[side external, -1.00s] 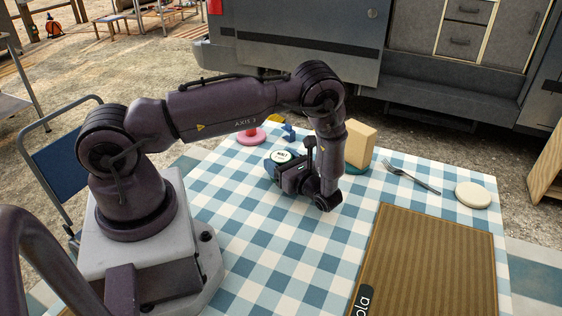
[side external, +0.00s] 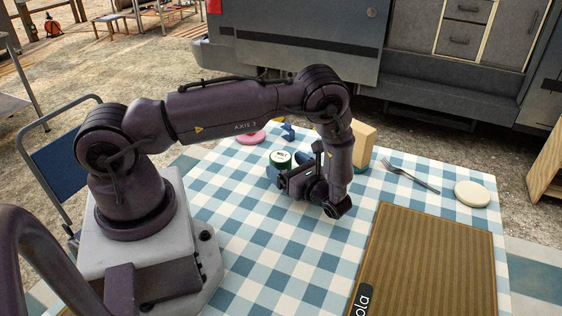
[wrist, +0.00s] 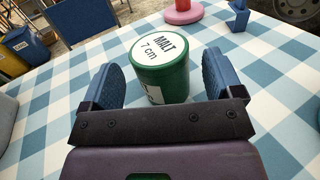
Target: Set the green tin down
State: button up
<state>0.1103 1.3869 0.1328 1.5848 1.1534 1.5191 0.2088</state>
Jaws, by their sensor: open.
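The green tin (side external: 281,163) with a white lid stands upright on the checked tablecloth. In the wrist view the green tin (wrist: 160,68) shows its lid lettering "MALT 7 cm". My gripper (side external: 288,168) is open, with its body on the near side of the tin. In the wrist view my gripper (wrist: 165,78) has its blue fingers spread on either side of the tin, with a gap on each side. The tin's lower front is partly hidden by the gripper in the side view.
Behind the tin are a pink round base (side external: 250,138) and a small blue object (side external: 288,132). A tan block (side external: 363,143) stands right of the wrist. A fork (side external: 410,177), a cream disc (side external: 472,194) and a brown ribbed mat (side external: 430,260) lie further right. The cloth's front left is clear.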

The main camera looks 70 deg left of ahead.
jog(key=v, duration=0.8)
jog(key=shift+w+d, duration=0.1)
jog(key=shift+d, duration=0.25)
jog(key=shift+w+d+r, duration=0.1)
jog(key=shift+d+r, duration=0.05)
jog(key=shift+r, duration=0.15)
notch_tip(320, 180, up, 19)
jog(key=s+d+n+t+h, duration=0.1)
jog(key=s+d+n+h, duration=0.15)
jog(key=n+h, duration=0.65)
jog(key=s+d+r+n+t+h, duration=0.5)
jog(key=s+r+t+h, duration=0.3)
jog(key=s+r+t, duration=0.2)
jog(key=s+r, duration=0.2)
jog(key=s, duration=0.1)
jog(key=shift+s+r, duration=0.25)
